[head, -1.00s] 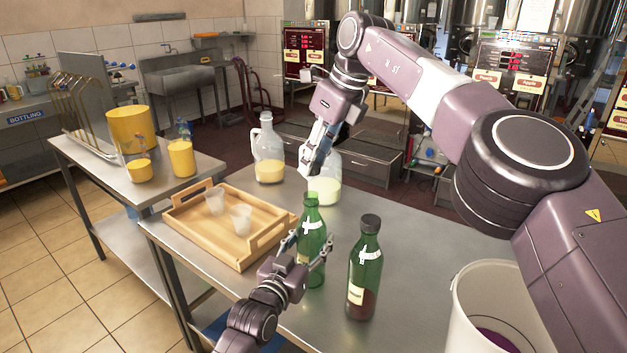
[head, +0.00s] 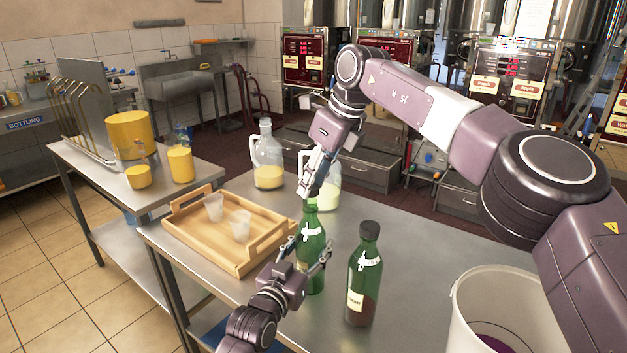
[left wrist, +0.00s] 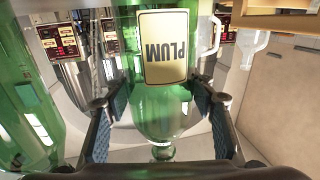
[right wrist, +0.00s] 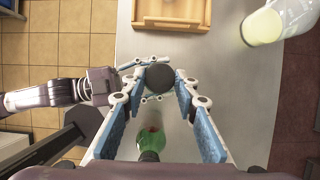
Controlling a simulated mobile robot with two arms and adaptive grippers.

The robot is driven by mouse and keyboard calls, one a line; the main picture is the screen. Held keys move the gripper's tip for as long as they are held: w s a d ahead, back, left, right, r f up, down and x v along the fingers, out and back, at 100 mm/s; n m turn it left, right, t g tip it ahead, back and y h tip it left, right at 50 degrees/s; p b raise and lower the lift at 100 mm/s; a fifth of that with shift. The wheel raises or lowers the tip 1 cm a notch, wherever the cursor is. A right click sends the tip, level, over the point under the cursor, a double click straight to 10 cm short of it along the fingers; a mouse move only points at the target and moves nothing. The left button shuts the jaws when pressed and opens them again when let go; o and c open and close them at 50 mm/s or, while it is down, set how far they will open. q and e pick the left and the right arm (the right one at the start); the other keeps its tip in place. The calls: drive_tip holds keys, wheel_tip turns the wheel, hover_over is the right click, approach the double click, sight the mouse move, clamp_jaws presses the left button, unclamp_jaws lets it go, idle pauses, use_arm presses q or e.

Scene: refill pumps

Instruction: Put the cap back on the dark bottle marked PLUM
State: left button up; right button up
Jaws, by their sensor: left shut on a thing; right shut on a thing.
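The green PLUM bottle (head: 311,250) stands upright on the metal table, and its label (left wrist: 163,47) shows upside down in the left wrist view. My left gripper (head: 308,262) is shut around its body. My right gripper (head: 311,190) points down just above the bottle's neck, shut on a dark round cap (right wrist: 160,79). In the right wrist view the cap sits between the fingertips and hides what is under it. In the head view the fingers cover the cap, so I cannot tell whether it touches the bottle's mouth.
A second green bottle (head: 365,275) with a dark cap stands close to the right. A wooden tray (head: 190,240) with two cups is left. Two jugs (head: 267,160) (head: 331,185) of pale yellow liquid stand behind. A white bucket (head: 462,310) is front right.

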drive_tip(key=shift+f, duration=0.85)
drive_tip(key=shift+f, duration=0.55)
use_arm(q)
clamp_jaws()
use_arm(e)
drive_tip(key=m+h, duration=0.1)
drive_tip(key=m, duration=0.2)
drive_tip(key=shift+s+a+t, duration=0.15)
drive_tip(key=shift+t, duration=0.25)
drive_tip(key=m, duration=0.2)
drive_tip(key=m+h, duration=0.1)
drive_tip(key=m, duration=0.1)
drive_tip(key=shift+s+a+m+t+h, duration=0.1)
drive_tip(key=shift+a+m+t+h, duration=0.1)
drive_tip(key=shift+m+t+h, duration=0.15)
drive_tip(key=m, duration=0.1)
drive_tip(key=m+h, duration=0.1)
drive_tip(key=m, duration=0.1)
drive_tip(key=m+h, duration=0.1)
drive_tip(key=m, duration=0.1)
drive_tip(key=shift+a+f, duration=0.1)
drive_tip(key=shift+a, duration=0.15)
drive_tip(key=m, duration=0.1)
drive_tip(key=m+h, duration=0.1)
drive_tip(key=shift+w+m, duration=0.2)
drive_tip(key=shift+m, duration=0.55)
